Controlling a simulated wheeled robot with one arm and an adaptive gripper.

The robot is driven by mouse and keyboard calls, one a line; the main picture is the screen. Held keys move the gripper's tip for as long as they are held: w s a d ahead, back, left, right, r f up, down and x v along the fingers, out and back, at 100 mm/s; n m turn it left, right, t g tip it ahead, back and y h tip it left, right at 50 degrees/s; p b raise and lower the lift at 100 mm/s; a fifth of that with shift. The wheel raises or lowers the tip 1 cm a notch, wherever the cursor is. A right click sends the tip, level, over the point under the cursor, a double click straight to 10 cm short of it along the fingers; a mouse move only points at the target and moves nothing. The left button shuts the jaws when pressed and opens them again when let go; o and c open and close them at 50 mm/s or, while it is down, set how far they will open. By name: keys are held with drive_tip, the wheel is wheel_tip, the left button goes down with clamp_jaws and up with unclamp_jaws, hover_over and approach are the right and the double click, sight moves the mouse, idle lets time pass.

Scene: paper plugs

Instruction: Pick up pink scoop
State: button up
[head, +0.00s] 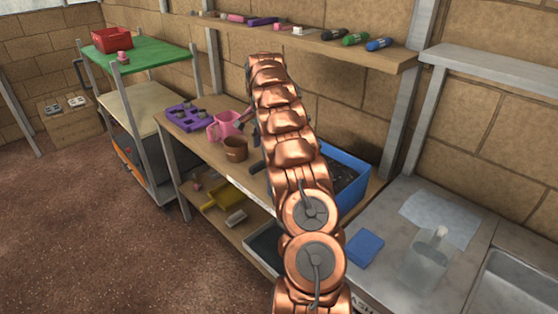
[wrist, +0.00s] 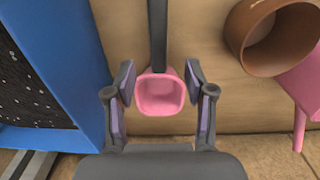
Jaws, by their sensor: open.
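The pink scoop (wrist: 160,96) lies on the wooden bench top (wrist: 205,110) in the wrist view. Its pink cup is toward my gripper, and its dark handle (wrist: 158,35) runs away toward the top edge. My gripper (wrist: 160,73) is open, with one finger on each side of the scoop near where the cup meets the handle. Gaps show between the fingers and the scoop, and nothing is held. In the head view my arm hides the scoop's cup and most of my gripper.
A blue crate of dark soil (wrist: 78,80) stands close left of the scoop. A brown pot (wrist: 238,28) and a pink jug (wrist: 304,88) stand to the right.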

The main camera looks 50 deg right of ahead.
drive_tip(key=shift+d+f, duration=0.35)
drive_tip(key=shift+d, duration=0.05)
drive_tip(key=shift+f, duration=0.9)
drive_tip(key=shift+s+a+f+p, duration=0.1)
drive_tip(key=shift+a+f+p, duration=0.2)
drive_tip(key=shift+f, duration=0.45)
drive_tip(key=shift+s+a+f+p, duration=0.1)
drive_tip(key=shift+f+p, duration=0.3)
drive_tip(key=shift+f, duration=0.35)
drive_tip(key=shift+f+p, duration=0.3)
drive_tip(key=shift+f, duration=1.1)
clamp_jaws()
